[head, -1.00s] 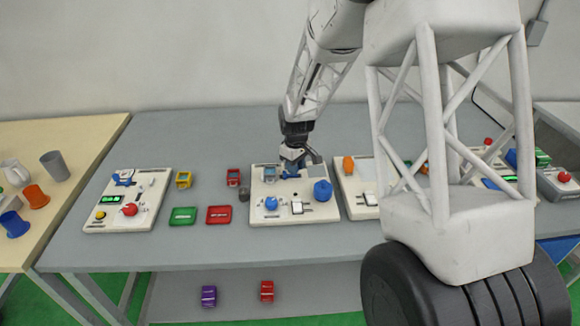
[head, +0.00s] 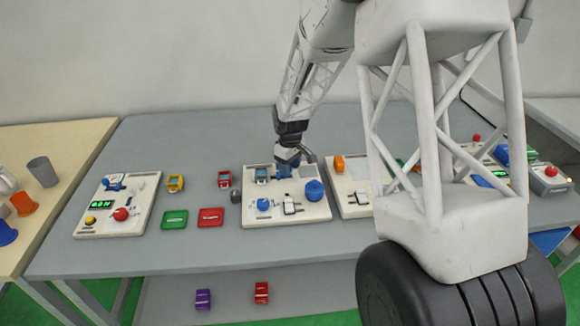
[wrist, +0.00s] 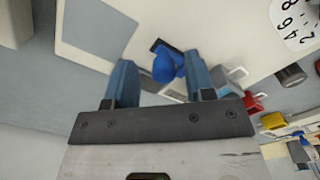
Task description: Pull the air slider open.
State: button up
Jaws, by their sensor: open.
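The middle white panel (head: 272,211) lies on the grey table. My gripper (head: 286,172) points down over its back part. In the wrist view, a blue handle (wrist: 167,64) on a dark slot stands between my two fingertips (wrist: 161,68), and I take it for the air slider. The fingers are apart, one on each side of the handle, and I see no clear grip on it. In the head view my gripper mostly hides this handle.
The same panel carries a large blue knob (head: 314,190), a small blue knob (head: 263,204) and a white switch (head: 291,206). Other panels stand left (head: 118,208) and right (head: 350,204). Green (head: 174,219) and red (head: 211,217) blocks lie left of it.

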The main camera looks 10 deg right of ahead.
jog(key=shift+r, duration=3.75)
jog(key=shift+s+r, duration=0.1)
jog(key=shift+s+d+r, duration=0.1)
jog(key=shift+s+r, duration=0.05)
jog(key=shift+r, duration=0.05)
jog(key=s+d+r+m+t, duration=0.1)
jog(key=s+d+r+m, duration=0.15)
jog(key=s+r, duration=0.65)
jog(key=s+d+r+m, duration=0.2)
jog(key=s+d+r, duration=0.25)
jog(key=s, duration=0.85)
jog(key=s+d+r+m+t, duration=0.1)
jog(key=s+m, duration=0.3)
jog(key=s, duration=1.8)
jog(key=shift+d+r+m+t, duration=0.15)
jog(key=shift+d+m+t, duration=0.2)
jog(key=shift+d, duration=0.2)
